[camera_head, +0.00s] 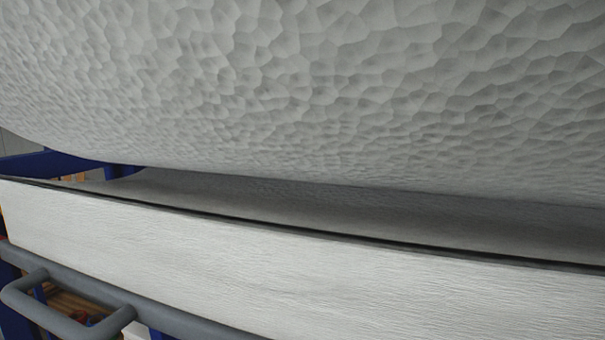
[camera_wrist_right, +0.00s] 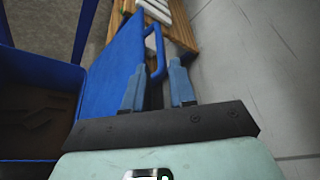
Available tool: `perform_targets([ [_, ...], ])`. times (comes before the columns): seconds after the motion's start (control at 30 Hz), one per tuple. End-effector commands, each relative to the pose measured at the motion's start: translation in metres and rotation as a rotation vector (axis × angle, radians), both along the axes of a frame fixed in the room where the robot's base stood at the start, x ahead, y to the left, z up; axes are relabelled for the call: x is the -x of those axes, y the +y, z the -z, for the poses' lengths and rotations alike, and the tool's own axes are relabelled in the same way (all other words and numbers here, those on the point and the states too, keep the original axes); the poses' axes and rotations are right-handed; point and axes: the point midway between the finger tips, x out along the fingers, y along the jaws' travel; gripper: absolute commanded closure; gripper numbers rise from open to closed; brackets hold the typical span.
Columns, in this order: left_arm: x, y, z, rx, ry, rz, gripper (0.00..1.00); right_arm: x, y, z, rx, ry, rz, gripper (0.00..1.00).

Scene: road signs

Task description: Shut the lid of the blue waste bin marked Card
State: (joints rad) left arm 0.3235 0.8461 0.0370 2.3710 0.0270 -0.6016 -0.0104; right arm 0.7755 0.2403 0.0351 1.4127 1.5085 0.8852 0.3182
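In the right wrist view, a blue bin (camera_wrist_right: 38,66) stands at the left with its top open and dim brown contents inside. A blue panel with a loop handle, which looks like its lid (camera_wrist_right: 108,78), hangs open on the bin's right side. My right gripper (camera_wrist_right: 156,66) has its two blue fingers apart, one on each side of the lower end of the lid's handle (camera_wrist_right: 158,62). I cannot tell whether they touch it. No Card marking is readable. The head view is nearly filled by close surfaces, and neither gripper shows there.
In the head view, a large grey dimpled surface (camera_head: 320,90) and a white panel (camera_head: 250,255) block most of the scene. A grey tube handle (camera_head: 70,325) is at lower left. In the right wrist view, wooden slats (camera_wrist_right: 183,30) lie beyond the lid; grey floor (camera_wrist_right: 245,60) is clear at right.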

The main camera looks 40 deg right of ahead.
Motion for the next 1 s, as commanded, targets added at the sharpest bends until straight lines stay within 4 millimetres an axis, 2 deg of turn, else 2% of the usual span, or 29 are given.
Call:
perform_targets([
  [0.03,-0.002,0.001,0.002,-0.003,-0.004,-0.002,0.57,-0.012,0.003,0.006,-0.002,0.001,-0.003,0.75],
  [0.2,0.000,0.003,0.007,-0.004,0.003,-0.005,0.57,-0.048,0.010,0.016,-0.001,0.000,-0.004,0.75],
  [0.4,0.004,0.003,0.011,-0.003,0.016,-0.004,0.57,-0.081,0.015,0.025,0.000,0.002,-0.002,0.75],
  [0.6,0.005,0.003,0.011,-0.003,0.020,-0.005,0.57,-0.096,0.017,0.029,0.000,0.004,0.000,0.75],
  [0.93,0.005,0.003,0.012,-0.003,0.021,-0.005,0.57,-0.098,0.017,0.029,0.001,0.003,0.001,0.75],
  [1.0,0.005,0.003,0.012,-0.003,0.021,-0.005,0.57,-0.098,0.017,0.029,0.001,0.003,0.001,0.98],
])
